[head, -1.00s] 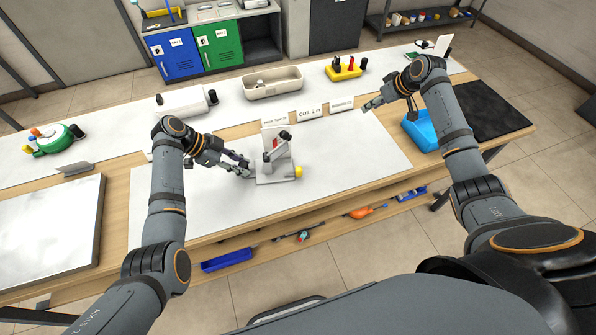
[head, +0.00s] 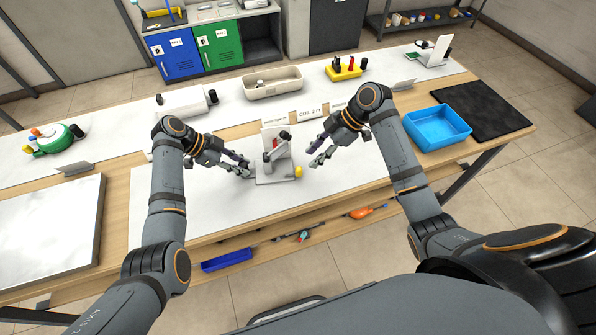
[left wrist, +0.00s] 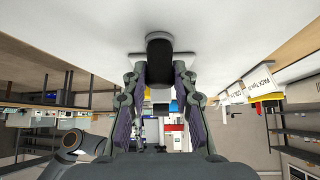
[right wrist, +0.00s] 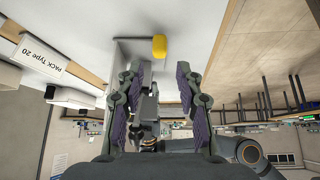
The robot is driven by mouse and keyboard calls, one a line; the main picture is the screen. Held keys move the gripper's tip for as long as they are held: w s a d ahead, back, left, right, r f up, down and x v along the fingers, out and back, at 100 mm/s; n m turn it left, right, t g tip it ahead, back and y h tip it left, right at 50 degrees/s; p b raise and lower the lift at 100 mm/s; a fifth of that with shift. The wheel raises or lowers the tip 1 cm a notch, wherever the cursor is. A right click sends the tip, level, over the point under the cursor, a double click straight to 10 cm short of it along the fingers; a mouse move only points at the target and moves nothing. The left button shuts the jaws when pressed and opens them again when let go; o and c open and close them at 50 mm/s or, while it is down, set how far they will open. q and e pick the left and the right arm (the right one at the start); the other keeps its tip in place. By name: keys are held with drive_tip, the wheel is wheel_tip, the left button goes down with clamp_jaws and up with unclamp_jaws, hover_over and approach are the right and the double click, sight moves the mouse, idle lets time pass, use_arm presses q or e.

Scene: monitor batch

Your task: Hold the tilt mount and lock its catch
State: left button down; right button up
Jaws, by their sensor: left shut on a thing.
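I cannot make out the catch's state.
Label cards (head: 310,113) stand behind the mount. A beige bin (head: 272,92) and a yellow tool holder (head: 345,74) are at the back. A blue tray (head: 437,138) and black mat (head: 487,110) lie at the right. The white mat's front is clear.

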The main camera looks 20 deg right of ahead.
sight(301, 168)
drive_tip(key=x, duration=0.6)
drive_tip(key=shift+a+f, duration=0.1)
drive_tip(key=shift+f, duration=0.1)
clamp_jaws()
